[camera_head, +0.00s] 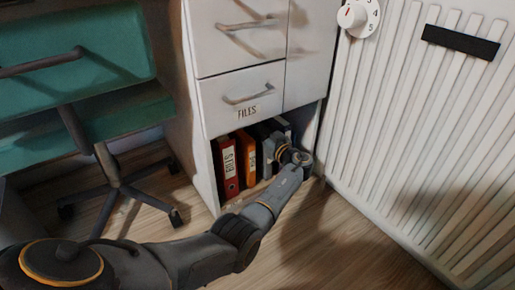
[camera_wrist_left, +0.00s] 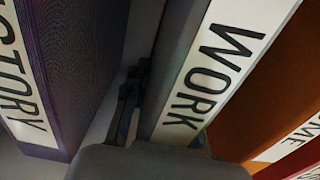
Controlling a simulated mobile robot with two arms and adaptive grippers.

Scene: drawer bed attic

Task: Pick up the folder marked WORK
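The WORK folder (camera_wrist_left: 222,62) is grey with a white spine label and fills the middle of the left wrist view, tilted there. My left gripper (camera_head: 284,153) reaches into the open lower shelf (camera_head: 208,172) at the folders. In the wrist view a dark finger (camera_wrist_left: 128,105) lies along the left side of the WORK folder, between it and the purple folder. The other finger is mostly hidden at the folder's lower right, so I cannot tell whether the gripper is shut on it. In the head view my arm partly covers the dark folders. My right gripper is not in view.
A red folder (camera_head: 228,168) and an orange folder (camera_head: 246,158) stand left of my gripper. A purple folder labelled "...STORY" (camera_wrist_left: 75,60) is beside WORK. The FILES drawer (camera_head: 240,98) is above, a radiator (camera_head: 420,130) at right, and a teal chair (camera_head: 75,50) at left.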

